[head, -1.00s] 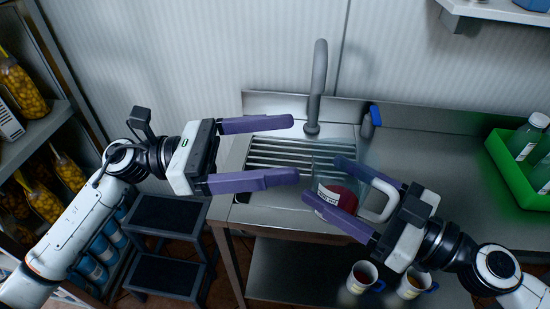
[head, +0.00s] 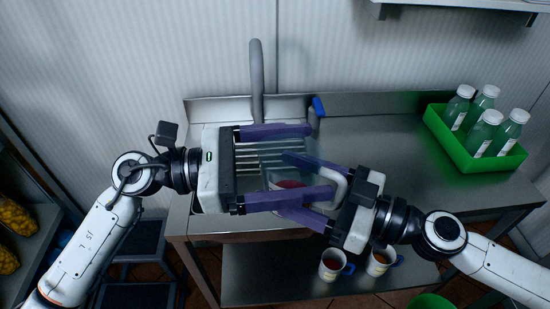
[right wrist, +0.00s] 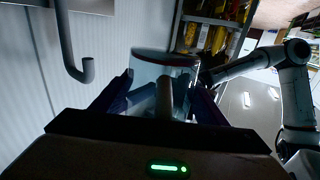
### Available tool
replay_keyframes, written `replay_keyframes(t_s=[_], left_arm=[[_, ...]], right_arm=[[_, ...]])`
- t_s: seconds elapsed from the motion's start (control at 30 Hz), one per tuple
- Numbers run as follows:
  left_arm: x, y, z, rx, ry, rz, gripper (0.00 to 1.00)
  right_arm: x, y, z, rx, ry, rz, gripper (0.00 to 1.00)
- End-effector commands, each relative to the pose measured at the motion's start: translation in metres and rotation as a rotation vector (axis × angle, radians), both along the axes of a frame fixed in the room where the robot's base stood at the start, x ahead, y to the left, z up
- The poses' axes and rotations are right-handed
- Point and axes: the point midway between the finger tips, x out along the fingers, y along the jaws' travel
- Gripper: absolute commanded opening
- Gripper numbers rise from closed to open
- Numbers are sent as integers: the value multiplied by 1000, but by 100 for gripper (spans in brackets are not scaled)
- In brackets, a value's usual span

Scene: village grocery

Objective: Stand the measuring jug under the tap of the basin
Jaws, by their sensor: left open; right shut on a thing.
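In the right wrist view the jug (right wrist: 163,65) is between these fingers. My left gripper (head: 320,163) is open, its fingers reaching over the basin and partly hiding the jug. The grey hooked tap (head: 257,80) rises behind the basin; its open end shows in the right wrist view (right wrist: 87,70).
A green crate (head: 472,158) with several bottles is on the right of the steel counter (head: 400,165). Two mugs (head: 331,265) stand on the shelf below. A step stool (head: 136,240) is at lower left.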

Motion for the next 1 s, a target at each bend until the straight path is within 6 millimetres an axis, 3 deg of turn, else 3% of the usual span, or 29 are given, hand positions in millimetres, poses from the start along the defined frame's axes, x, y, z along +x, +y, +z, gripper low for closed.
replay_keyframes(t_s=[0.37,0.63,0.67,0.77,1.0], left_arm=[[1,-5,0,1,0,0,90],[0,-5,0,1,0,-1,45],[0,-5,0,0,0,-2,45],[0,-5,0,0,0,-1,45],[0,-5,0,0,0,0,45]], right_arm=[[0,0,1,1,0,0,42],[0,0,1,1,0,-1,42],[0,0,1,1,0,-1,70],[0,0,1,1,0,-1,87],[0,0,0,0,0,0,89]])
